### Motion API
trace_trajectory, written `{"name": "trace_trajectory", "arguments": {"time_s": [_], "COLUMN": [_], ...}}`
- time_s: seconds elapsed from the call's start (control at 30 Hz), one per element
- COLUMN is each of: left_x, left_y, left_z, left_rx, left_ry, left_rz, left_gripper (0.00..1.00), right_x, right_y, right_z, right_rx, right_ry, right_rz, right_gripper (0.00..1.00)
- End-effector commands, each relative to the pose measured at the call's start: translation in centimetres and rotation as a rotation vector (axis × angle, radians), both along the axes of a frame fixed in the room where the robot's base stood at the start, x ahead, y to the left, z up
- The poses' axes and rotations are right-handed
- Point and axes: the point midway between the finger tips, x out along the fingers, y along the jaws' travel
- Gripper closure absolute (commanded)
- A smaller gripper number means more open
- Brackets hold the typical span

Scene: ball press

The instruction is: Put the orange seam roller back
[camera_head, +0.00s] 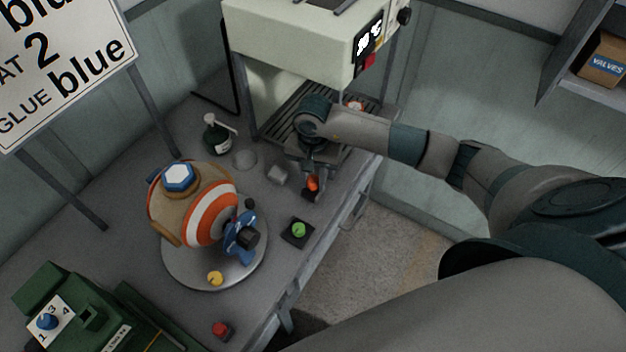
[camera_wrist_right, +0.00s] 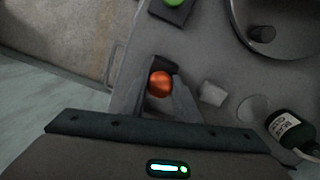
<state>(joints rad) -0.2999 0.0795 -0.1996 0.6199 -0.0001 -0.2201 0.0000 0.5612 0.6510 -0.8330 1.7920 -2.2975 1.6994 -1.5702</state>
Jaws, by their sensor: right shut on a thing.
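The orange seam roller (camera_head: 313,184) shows as a small orange shape just under my right gripper (camera_head: 311,172) in the head view. In the right wrist view its round, shiny orange top (camera_wrist_right: 160,83) sits between the two fingers of my right gripper (camera_wrist_right: 164,92), which is shut on it. A small dark block (camera_wrist_right: 164,64) lies right beside or under the roller; it also shows in the head view (camera_head: 310,195). I cannot tell whether the roller touches it. The roller's lower part is hidden. My left gripper is not in view.
A striped ball (camera_head: 208,222) with a blue clamp stands on a round turntable (camera_head: 190,281). A green button on a black pad (camera_head: 299,230), a small grey block (camera_head: 277,173), a clear round dish (camera_head: 244,158) and a dark bottle (camera_head: 217,136) are nearby. The press (camera_head: 285,35) stands behind.

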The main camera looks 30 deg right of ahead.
Motion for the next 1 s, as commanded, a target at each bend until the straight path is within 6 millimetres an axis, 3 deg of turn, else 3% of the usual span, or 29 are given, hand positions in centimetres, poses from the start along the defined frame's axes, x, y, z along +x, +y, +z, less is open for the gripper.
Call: {"name": "trace_trajectory", "arguments": {"time_s": [0.13, 0.6, 0.63, 0.7, 1.0], "left_x": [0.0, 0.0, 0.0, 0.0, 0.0], "left_y": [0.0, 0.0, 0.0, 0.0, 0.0], "left_z": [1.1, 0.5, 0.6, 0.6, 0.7], "left_rx": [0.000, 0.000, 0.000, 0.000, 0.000], "left_ry": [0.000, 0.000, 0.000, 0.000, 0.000], "left_rz": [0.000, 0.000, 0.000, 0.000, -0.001], "left_gripper": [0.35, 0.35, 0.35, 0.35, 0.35], "right_x": [0.0, 0.1, 0.0, 0.0, 0.0], "right_y": [0.1, 0.0, 0.0, 0.0, 0.0], "right_z": [-1.2, -2.0, -1.9, -1.8, -1.8], "right_rx": [0.002, 0.001, 0.001, 0.001, 0.001], "right_ry": [0.001, -0.002, -0.001, -0.001, -0.001], "right_rz": [-0.001, 0.001, 0.001, 0.001, 0.001], "right_gripper": [0.93, 0.93, 0.67, 0.53, 0.53]}}
